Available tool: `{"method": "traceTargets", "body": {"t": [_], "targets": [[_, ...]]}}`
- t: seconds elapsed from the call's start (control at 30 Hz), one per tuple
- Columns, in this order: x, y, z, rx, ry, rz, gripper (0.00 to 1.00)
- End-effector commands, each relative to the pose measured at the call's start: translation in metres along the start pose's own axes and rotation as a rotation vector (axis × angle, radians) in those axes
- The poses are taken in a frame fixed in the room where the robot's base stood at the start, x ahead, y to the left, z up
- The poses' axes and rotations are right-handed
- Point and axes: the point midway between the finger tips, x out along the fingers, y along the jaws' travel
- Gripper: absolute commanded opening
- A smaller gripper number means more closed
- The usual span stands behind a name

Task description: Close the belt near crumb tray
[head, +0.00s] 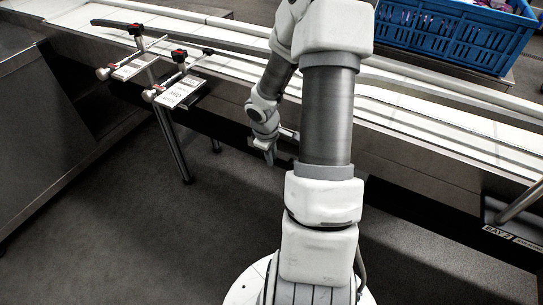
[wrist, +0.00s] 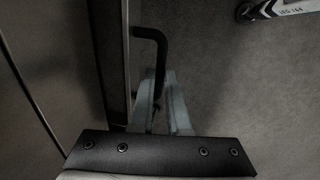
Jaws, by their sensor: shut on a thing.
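My gripper (wrist: 162,82) is shut on a black bent handle (wrist: 150,33) in the wrist view. The handle stands out from a dark panel (wrist: 115,60) on the left, which appears to be the crumb tray's front. One finger lies on each side of the handle's lower part. In the head view my gripper (head: 269,156) is low at the near side of the belt (head: 215,62), beside the dark strip under it. My arm hides part of this strip, and the tray cannot be made out clearly there.
Two red-knobbed clamps with white label cards (head: 178,92) stick out from the belt's near side at left. A blue crate (head: 505,62) stands behind the belt at right. A belt leg (head: 173,145) stands left of my gripper. The grey floor (head: 130,240) in front is clear.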

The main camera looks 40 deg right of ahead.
Motion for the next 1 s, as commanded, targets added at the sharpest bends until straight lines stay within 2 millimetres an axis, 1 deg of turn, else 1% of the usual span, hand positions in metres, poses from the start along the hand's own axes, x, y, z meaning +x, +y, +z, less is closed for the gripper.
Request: {"method": "traceTargets", "body": {"t": [0.17,0.23,0.4,0.5,0.83,0.87,1.0], "targets": [[0.000,0.001,0.000,0.000,-0.001,0.000,0.00],[-0.001,0.004,0.000,0.002,-0.001,0.000,0.00],[0.001,0.026,-0.001,0.003,0.000,-0.001,0.00],[0.004,0.035,-0.001,0.001,0.000,-0.001,0.00],[0.007,0.040,0.000,0.001,0.001,0.004,0.00],[0.007,0.041,0.000,0.001,0.001,0.005,0.16],[0.007,0.040,0.000,0.002,0.001,0.004,0.42]]}}
